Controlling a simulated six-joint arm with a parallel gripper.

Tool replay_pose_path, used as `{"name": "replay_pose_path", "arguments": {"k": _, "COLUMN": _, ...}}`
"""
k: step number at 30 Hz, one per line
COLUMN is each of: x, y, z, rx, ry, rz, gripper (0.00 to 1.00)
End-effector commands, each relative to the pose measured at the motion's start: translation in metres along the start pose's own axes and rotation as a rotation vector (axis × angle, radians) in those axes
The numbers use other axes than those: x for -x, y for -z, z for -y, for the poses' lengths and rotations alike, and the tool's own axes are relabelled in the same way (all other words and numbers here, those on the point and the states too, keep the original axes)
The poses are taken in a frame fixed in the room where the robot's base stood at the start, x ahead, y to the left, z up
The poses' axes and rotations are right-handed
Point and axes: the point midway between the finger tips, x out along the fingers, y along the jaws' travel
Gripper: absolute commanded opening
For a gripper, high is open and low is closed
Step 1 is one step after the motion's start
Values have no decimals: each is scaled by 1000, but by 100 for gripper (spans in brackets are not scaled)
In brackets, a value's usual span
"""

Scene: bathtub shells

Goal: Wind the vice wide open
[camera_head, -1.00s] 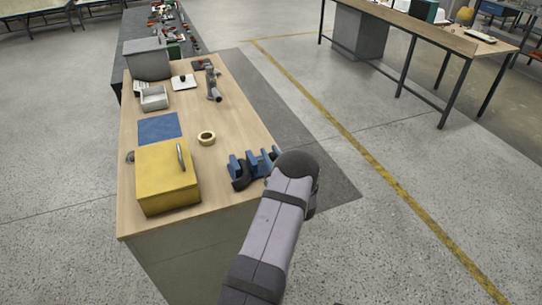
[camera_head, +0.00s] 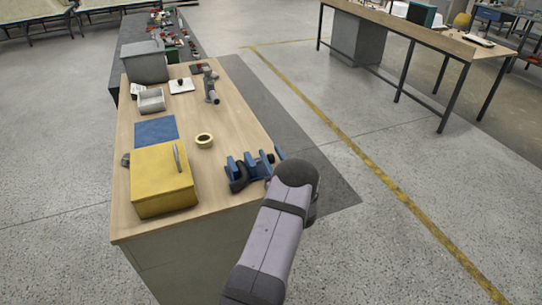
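The blue vice (camera_head: 248,169) stands at the right front edge of the wooden workbench. Its blue jaws show with a gap between them, but how wide they stand is too small to tell. A dark rounded part shows at its left end. My arm rises from the bottom of the view, and its dark rounded joint is just right of the vice, covering part of that side. My gripper is hidden behind the arm, so its fingers and any contact with the vice cannot be seen. The vice's handle cannot be made out.
The floor right of the bench is clear.

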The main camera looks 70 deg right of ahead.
Motion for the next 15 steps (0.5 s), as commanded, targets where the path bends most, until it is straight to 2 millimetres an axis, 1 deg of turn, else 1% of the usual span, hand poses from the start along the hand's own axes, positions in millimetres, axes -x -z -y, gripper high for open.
{"name": "replay_pose_path", "arguments": {"k": 5, "x": 1, "y": -1, "z": 1, "rx": -1, "ry": 2, "rz": 1, "gripper": 35}}
{"name": "replay_pose_path", "arguments": {"k": 8, "x": 5, "y": -1, "z": 1, "rx": -1, "ry": 2, "rz": 1, "gripper": 35}}
{"name": "replay_pose_path", "arguments": {"k": 11, "x": 15, "y": -2, "z": 0, "rx": -1, "ry": 1, "rz": 2, "gripper": 35}}
{"name": "replay_pose_path", "arguments": {"k": 15, "x": 33, "y": -3, "z": 0, "rx": 0, "ry": -1, "rz": 2, "gripper": 35}}
